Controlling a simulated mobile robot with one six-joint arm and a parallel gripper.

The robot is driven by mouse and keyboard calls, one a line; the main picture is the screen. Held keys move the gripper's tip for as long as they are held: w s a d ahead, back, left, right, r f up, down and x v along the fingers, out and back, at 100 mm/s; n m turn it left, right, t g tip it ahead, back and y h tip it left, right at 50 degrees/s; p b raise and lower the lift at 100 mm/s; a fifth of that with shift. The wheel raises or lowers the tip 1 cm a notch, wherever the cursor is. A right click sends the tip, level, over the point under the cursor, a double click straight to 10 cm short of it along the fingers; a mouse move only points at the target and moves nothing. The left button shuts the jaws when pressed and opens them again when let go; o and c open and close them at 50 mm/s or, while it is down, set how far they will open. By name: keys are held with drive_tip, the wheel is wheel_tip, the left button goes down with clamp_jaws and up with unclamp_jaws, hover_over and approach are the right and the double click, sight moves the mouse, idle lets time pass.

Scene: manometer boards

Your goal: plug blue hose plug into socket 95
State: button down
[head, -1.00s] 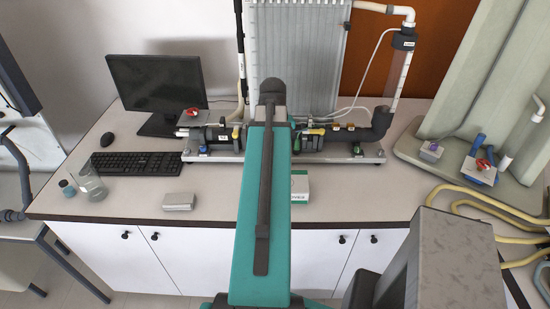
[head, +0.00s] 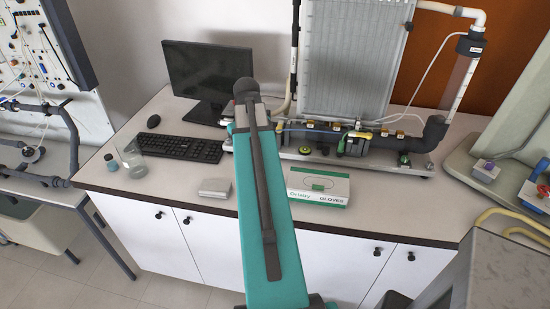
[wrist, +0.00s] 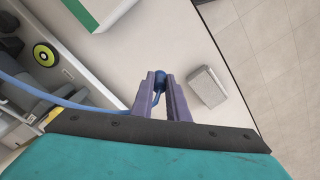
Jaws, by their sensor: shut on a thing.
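In the wrist view my gripper (wrist: 158,82) is shut on the blue hose plug (wrist: 159,77), which shows between and just past the fingertips. The blue hose (wrist: 80,105) runs from it to the left edge. The plug is in the air, apart from any socket. In the head view my own arm hides the gripper and plug. The manometer board (head: 350,60) stands at the back of the bench, with several brass fittings (head: 357,134) along its base. Their number labels are too small to read, so I cannot tell which is socket 95.
A glove box (head: 318,187) lies in front of the board's base. A small grey box (head: 215,188) lies left of it. A keyboard (head: 180,147), monitor (head: 207,75) and beaker (head: 132,158) stand at the left. The bench front right of the glove box is clear.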

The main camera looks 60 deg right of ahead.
drive_tip(key=w+a+n, duration=0.1)
drive_tip(key=w+a, duration=0.1)
drive_tip(key=w, duration=0.1)
drive_tip(key=w+a+f+n+b, duration=0.1)
drive_tip(key=w+a, duration=0.2)
drive_tip(key=w+a+f+b, duration=0.1)
drive_tip(key=w+a, duration=0.2)
drive_tip(key=shift+w+n, duration=0.15)
drive_tip(key=shift+n, duration=0.25)
drive_tip(key=w+a+f+n+b, duration=0.1)
drive_tip(key=w+a+n+b, duration=0.1)
drive_tip(key=w+a, duration=0.3)
drive_tip(key=w+a+f+n+b, duration=0.1)
drive_tip(key=w+a, duration=0.4)
drive_tip(key=a, duration=0.9)
drive_tip(key=w+a+f+n+b, duration=0.2)
drive_tip(key=w+a+n, duration=0.2)
drive_tip(key=a, duration=0.6)
drive_tip(key=shift+w+f+n+b, duration=0.35)
drive_tip(key=shift+w+f+n, duration=0.05)
drive_tip(key=shift+w, duration=0.25)
